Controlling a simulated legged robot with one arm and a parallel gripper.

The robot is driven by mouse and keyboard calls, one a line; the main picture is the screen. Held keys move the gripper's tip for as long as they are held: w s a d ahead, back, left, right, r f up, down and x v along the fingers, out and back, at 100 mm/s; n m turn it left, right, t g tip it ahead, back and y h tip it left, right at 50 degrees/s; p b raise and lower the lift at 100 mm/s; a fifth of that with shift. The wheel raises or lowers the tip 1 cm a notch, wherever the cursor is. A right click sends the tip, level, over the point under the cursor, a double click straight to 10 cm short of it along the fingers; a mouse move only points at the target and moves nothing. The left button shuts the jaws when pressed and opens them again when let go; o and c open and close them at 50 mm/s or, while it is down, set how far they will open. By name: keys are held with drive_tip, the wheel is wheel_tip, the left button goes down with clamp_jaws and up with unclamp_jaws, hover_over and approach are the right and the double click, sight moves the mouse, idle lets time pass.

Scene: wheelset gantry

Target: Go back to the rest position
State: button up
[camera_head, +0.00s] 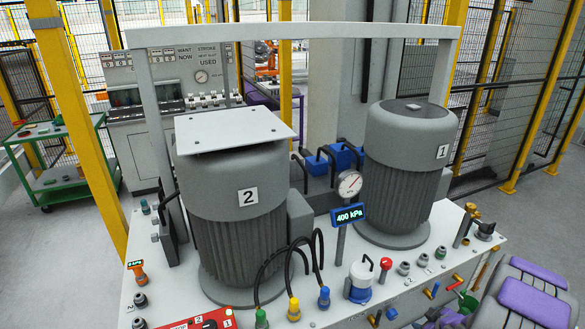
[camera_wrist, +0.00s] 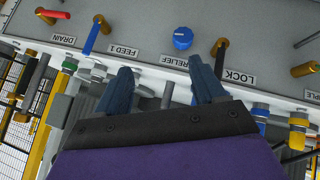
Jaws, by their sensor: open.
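My gripper (camera_wrist: 162,84) shows in the wrist view with its two blue-grey fingers apart and nothing between them. It is over the edge of a grey valve panel (camera_wrist: 262,62), which appears upside down. The blue RELIEF knob (camera_wrist: 183,38) lies beyond the fingertips, apart from them. A blue FEED 1 lever (camera_wrist: 96,34) and a red DRAIN lever (camera_wrist: 39,75) are on the left. In the head view my purple-and-grey arm (camera_head: 535,302) is at the lower right.
Two grey motors, marked 2 (camera_head: 240,215) and 1 (camera_head: 408,165), stand on the light bench (camera_head: 398,284) under a grey frame (camera_head: 290,31). A gauge post with a 400 kPa display (camera_head: 348,215) stands between them. A green cart (camera_head: 60,165) and yellow posts are at the left.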

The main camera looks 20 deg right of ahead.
drive_tip(key=a+r+m+g+h, duration=0.25)
drive_tip(key=a+r+g, duration=0.35)
drive_tip(key=a+r, duration=1.2)
drive_tip(key=s+a+r+g+y, duration=0.1)
drive_tip(key=s+a+r, duration=0.3)
drive_tip(key=s+a, duration=0.3)
drive_tip(key=s+a+r+g+y, duration=0.1)
drive_tip(key=s+a+r, duration=0.3)
drive_tip(key=s+a, duration=0.4)
drive_tip(key=s+a+r+m+g+y, duration=0.1)
drive_tip(key=s+a+r+g+y, duration=0.1)
drive_tip(key=s+a+r, duration=0.2)
drive_tip(key=s+a, duration=0.3)
drive_tip(key=a, duration=0.3)
drive_tip(key=shift+s+a+y, duration=0.2)
drive_tip(key=shift+a+y, duration=0.15)
idle(1.8)
